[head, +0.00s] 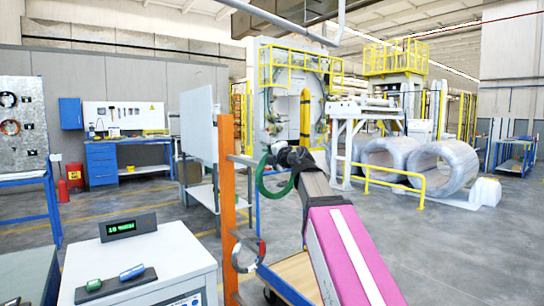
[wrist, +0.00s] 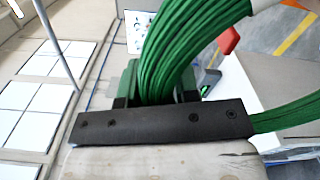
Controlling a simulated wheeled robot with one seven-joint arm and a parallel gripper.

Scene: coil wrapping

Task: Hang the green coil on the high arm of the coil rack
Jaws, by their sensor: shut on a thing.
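The green coil (head: 262,182) hangs as a loop from my gripper (head: 276,153) in the head view. In the wrist view the green coil (wrist: 190,40) is a thick bundle held at my gripper's dark finger bar (wrist: 160,122). The coil rack is an orange upright post (head: 228,205) just left of the coil. Its high arm (head: 241,160) sticks out to the right near the coil's upper left side. I cannot tell whether the loop is around this arm or only beside it. A lower arm (head: 243,236) carries a pale coil (head: 237,256).
A white bench (head: 150,262) with a green-lit display (head: 128,227) and small cylinders stands front left. A wooden-topped cart (head: 294,275) with blue edges is below my arm. A white panel stand (head: 198,130) is behind the rack.

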